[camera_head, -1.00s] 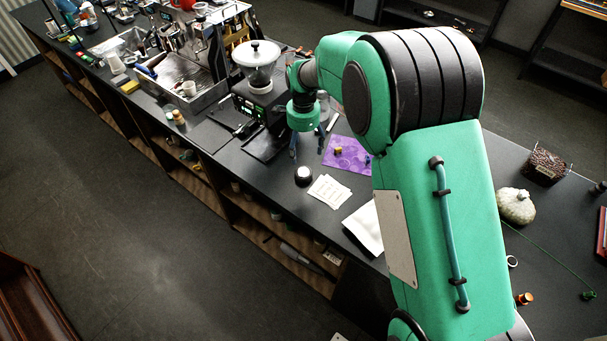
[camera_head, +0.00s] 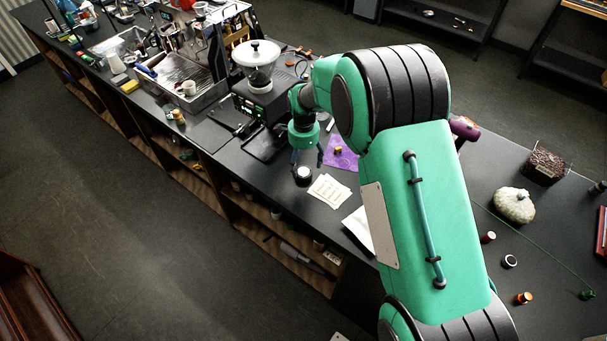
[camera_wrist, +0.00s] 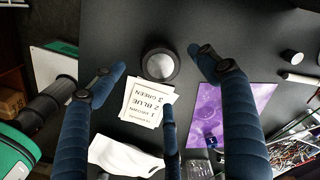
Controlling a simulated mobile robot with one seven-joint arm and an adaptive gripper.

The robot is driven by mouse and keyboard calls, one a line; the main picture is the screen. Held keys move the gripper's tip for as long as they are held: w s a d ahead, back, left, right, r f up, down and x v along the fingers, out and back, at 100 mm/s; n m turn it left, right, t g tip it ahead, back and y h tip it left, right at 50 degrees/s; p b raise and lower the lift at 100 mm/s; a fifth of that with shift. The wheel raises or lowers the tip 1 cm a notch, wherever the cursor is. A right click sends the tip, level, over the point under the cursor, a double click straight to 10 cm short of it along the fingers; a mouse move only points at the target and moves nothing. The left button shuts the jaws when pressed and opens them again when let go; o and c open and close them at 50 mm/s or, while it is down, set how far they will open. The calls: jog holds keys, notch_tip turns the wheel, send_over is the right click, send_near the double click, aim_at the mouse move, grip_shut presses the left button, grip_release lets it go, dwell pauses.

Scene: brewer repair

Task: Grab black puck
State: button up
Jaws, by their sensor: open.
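The black puck (camera_head: 303,175) is a short round piece with a pale grey top, standing on the dark counter beside the printed cards. In the wrist view the black puck (camera_wrist: 160,65) lies between the spread tips of my blue fingers, above the cards in the picture. My gripper (camera_head: 306,160) is open and empty, pointing down just above and behind the puck in the head view. A gap shows between the fingers and the puck in the wrist view; their exact height above the counter cannot be told.
White printed cards (camera_head: 328,190) lie right by the puck, and a purple sheet (camera_head: 341,152) lies beyond them. The grinder (camera_head: 262,88) stands behind on the left. The counter's front edge is close to the puck. A white cloth or paper (camera_wrist: 125,155) lies nearby.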

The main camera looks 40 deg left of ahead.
aim_at(303, 172)
jog(key=shift+f, duration=0.35)
jog(key=shift+s+f, duration=0.1)
jog(key=shift+f, duration=2.45)
jog(key=c, duration=1.5)
jog(key=shift+a+r, duration=0.1)
jog(key=shift+r, duration=0.1)
